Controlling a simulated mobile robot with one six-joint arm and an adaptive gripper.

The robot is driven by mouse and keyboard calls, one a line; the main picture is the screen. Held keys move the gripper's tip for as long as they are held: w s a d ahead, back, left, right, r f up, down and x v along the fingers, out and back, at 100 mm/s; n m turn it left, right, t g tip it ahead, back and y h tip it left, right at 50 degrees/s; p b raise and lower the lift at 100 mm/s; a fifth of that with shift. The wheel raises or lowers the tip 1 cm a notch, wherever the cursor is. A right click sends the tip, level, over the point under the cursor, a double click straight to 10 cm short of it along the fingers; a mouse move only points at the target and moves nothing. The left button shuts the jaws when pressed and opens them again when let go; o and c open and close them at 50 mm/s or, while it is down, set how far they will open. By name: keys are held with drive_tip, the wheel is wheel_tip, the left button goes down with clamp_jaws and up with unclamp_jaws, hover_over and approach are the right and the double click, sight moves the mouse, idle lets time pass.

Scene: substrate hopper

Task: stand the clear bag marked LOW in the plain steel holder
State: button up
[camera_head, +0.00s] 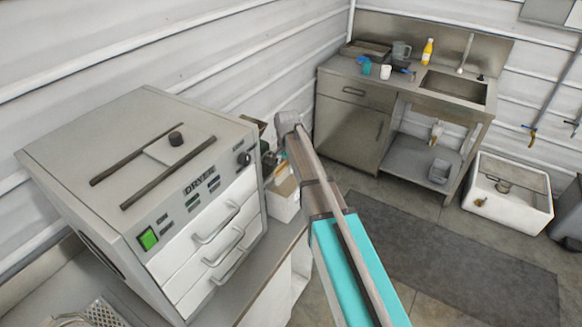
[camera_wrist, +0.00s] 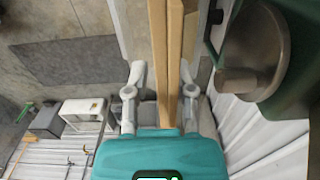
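I cannot make out the clear bag marked LOW or the plain steel holder in either view. In the wrist view my gripper (camera_wrist: 160,85) has its two grey fingers spread apart. A long light-brown strip (camera_wrist: 167,45) runs up the picture in line with the gap between them. I see no bag between the fingers. In the head view my arm crosses the middle of the picture, and I cannot make out the gripper there.
A grey dryer cabinet (camera_head: 150,170) with drawers fills the left of the head view. A white box (camera_head: 284,200) stands beside it. A sink counter (camera_head: 375,95) stands at the back. A green machine with a steel disc (camera_wrist: 262,50) is close right in the wrist view.

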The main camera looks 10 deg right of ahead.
drive_tip(key=shift+o, duration=0.7)
drive_tip(key=shift+r, duration=0.2)
wheel_tip(320, 180, up, 12)
drive_tip(key=p, duration=1.2)
drive_tip(key=shift+f, duration=0.2)
drive_tip(key=shift+s+d, duration=0.1)
drive_tip(key=shift+s, duration=0.05)
drive_tip(key=s+d+n, duration=0.3)
drive_tip(key=s+d, duration=0.1)
drive_tip(key=s, duration=0.8)
drive_tip(key=s+d+n, duration=0.4)
drive_tip(key=s+d, duration=0.1)
drive_tip(key=s, duration=0.7)
drive_tip(key=shift+d+n, duration=0.25)
drive_tip(key=shift+n, duration=0.05)
